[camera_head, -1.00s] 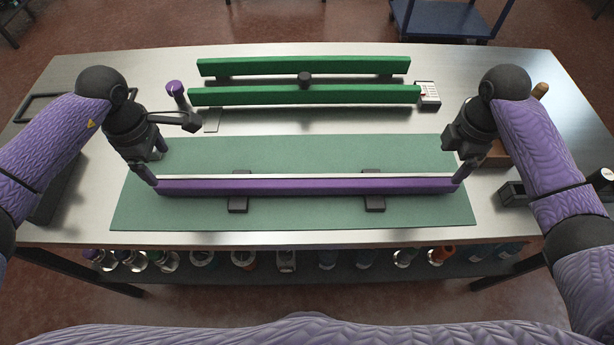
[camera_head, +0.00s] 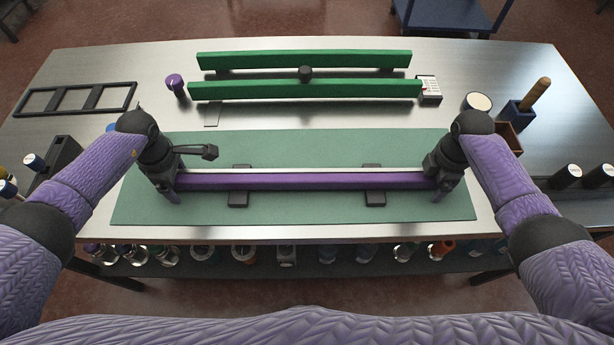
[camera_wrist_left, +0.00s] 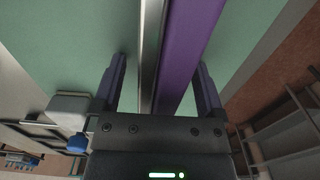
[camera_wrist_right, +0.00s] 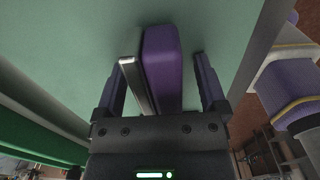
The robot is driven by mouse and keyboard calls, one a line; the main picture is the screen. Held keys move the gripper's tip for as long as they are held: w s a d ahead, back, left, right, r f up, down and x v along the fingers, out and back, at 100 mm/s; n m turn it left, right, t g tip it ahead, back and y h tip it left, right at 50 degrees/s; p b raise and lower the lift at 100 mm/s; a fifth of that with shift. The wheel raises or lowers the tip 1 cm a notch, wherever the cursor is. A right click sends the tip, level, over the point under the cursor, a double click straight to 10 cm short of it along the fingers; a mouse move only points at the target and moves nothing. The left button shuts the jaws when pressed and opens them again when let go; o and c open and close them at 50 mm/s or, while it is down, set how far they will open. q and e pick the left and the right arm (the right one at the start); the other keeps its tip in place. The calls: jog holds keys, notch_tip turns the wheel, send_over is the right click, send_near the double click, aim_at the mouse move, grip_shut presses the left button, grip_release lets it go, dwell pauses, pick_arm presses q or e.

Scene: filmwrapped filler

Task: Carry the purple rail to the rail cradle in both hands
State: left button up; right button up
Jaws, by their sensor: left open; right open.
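The purple rail (camera_head: 300,181) lies left to right over the green mat, with a pale metal strip along its far side. Two dark blocks (camera_head: 238,199) show under it. My left gripper (camera_head: 170,190) is open at the rail's left end; in the left wrist view (camera_wrist_left: 162,85) the rail runs between its spread fingers. My right gripper (camera_head: 440,188) is open at the right end; in the right wrist view (camera_wrist_right: 162,85) the rail is between its fingers, with gaps at the sides. Two green bars (camera_head: 300,90) stand parallel behind the mat; whether they are the rail cradle I cannot tell.
A dark knob (camera_head: 305,73) stands between the green bars. A black ladder-like frame (camera_head: 77,99) lies at the back left.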

pick_arm(q)
grip_shut()
pick_arm(e)
grip_shut()
jog(key=shift+r, duration=0.1)
dwell(0.9)
